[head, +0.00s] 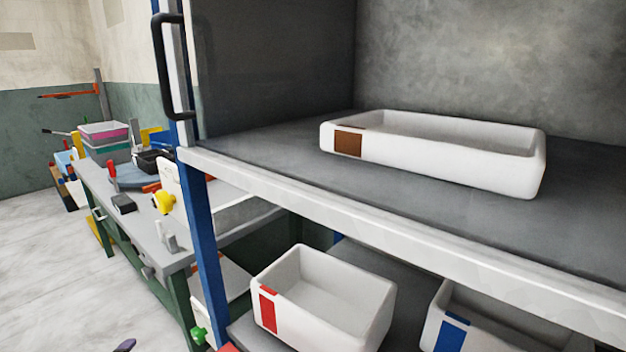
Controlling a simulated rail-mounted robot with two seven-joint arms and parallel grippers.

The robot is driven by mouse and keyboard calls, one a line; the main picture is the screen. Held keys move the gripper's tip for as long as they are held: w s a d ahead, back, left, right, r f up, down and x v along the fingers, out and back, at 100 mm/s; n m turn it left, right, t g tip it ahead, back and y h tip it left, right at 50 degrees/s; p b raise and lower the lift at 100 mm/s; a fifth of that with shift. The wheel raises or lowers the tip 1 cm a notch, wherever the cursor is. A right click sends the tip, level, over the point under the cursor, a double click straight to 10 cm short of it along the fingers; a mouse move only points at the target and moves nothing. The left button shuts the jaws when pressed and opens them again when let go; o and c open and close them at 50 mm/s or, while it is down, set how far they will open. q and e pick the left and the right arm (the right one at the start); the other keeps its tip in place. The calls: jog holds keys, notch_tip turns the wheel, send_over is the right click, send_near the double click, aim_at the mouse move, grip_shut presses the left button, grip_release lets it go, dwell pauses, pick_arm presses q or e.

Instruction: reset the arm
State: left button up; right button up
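Neither of my grippers nor either arm can be made out in the head view. A small dark purple tip (125,345) shows at the bottom edge, and I cannot tell what it belongs to. The view is filled by a shelf rack with a grey upper shelf (270,147) and a white front edge. A white foam bin with a brown label (440,165) sits on the upper shelf and looks empty.
Below are a white bin with a red label (340,300) and one with a blue label (490,325). A blue post (204,240) and black handle (166,70) stand at the rack's left. A cluttered workbench (105,185) is behind; the left floor is clear.

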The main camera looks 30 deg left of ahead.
pick_arm(q)
jog(key=s+d+r+n+g+h+p, duration=0.1)
jog(key=s+d+n+g, duration=0.15)
jog(key=d, duration=0.55)
jog(key=s+d+r+n+g+p, duration=0.1)
jog(key=d+n+g+p, duration=0.15)
jog(key=d, duration=0.65)
jog(key=s+d+r+n+g+h+p, duration=0.1)
jog(key=s+d+n+g, duration=0.2)
jog(key=d, duration=0.5)
jog(key=s+d+r+h+p, duration=0.35)
jog(key=d+r+p, duration=0.3)
jog(key=d, duration=0.55)
jog(key=s+d+r+h+p, duration=0.3)
jog(key=s+d+r+p, duration=0.2)
jog(key=d+r, duration=0.5)
jog(key=s+d+r+p, duration=0.1)
jog(key=r+p, duration=1.7)
jog(key=p, duration=0.2)
jog(key=s+d+r+g+p, duration=0.1)
jog(key=d+r+p, duration=0.1)
jog(key=r+p, duration=1.6)
jog(key=shift+d+r+p, duration=0.15)
jog(key=shift+p, duration=0.7)
